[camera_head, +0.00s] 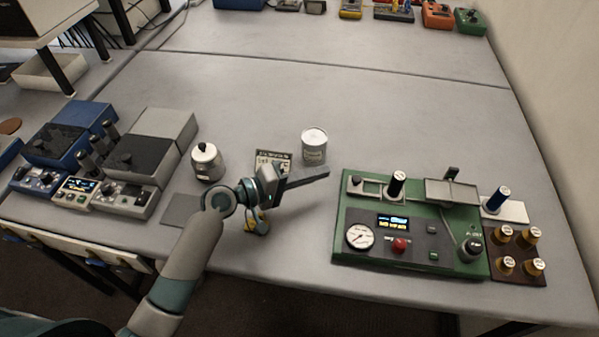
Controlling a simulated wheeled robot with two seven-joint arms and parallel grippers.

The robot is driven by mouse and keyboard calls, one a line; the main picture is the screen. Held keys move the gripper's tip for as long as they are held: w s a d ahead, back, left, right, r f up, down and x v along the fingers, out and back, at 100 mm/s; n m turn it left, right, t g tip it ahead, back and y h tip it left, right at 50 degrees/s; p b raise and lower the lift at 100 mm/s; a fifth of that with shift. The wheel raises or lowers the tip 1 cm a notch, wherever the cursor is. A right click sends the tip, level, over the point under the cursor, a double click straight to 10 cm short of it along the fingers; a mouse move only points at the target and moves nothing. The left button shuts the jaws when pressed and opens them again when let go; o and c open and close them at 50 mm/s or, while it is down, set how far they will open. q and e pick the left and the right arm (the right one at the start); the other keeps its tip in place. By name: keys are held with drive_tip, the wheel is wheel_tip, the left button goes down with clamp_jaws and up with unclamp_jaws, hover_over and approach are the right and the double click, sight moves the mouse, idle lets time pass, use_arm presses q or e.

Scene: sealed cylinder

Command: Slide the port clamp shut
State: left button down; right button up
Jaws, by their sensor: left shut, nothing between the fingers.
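A green test panel (410,256) lies on the bench at the right. Along its back edge are a small metal plate with a slot and knob (366,187), an upright black cylinder with a white top (397,185) and a grey raised tray (452,191) with a dark upright tab (451,173). I cannot tell for sure which of these is the port clamp, or its position. My left gripper (326,173) is shut and empty, its fingers pointing right, to the left of the panel and apart from it. My right gripper is out of view.
A white can (314,147), a small sign (273,160) and a metal pot (206,162) stand behind and left of my gripper.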

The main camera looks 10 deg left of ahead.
sight(358, 190)
use_arm(q)
drive_tip(key=d, duration=0.1)
drive_tip(key=d+p, duration=0.1)
drive_tip(key=d, duration=0.1)
drive_tip(key=shift+w+d+f+p, duration=0.25)
drive_tip(key=shift+d+f+p, duration=0.05)
drive_tip(key=shift+p, duration=0.05)
drive_tip(key=shift+s+d+f, duration=0.15)
drive_tip(key=shift+s+d, duration=0.05)
drive_tip(key=shift+d, duration=0.35)
drive_tip(key=shift+d+f, duration=0.1)
drive_tip(key=shift+f, duration=0.05)
drive_tip(key=shift+d, duration=0.25)
drive_tip(key=d+p, duration=0.1)
drive_tip(key=d, duration=0.4)
drive_tip(key=shift+a, duration=0.1)
drive_tip(key=shift+r, duration=0.2)
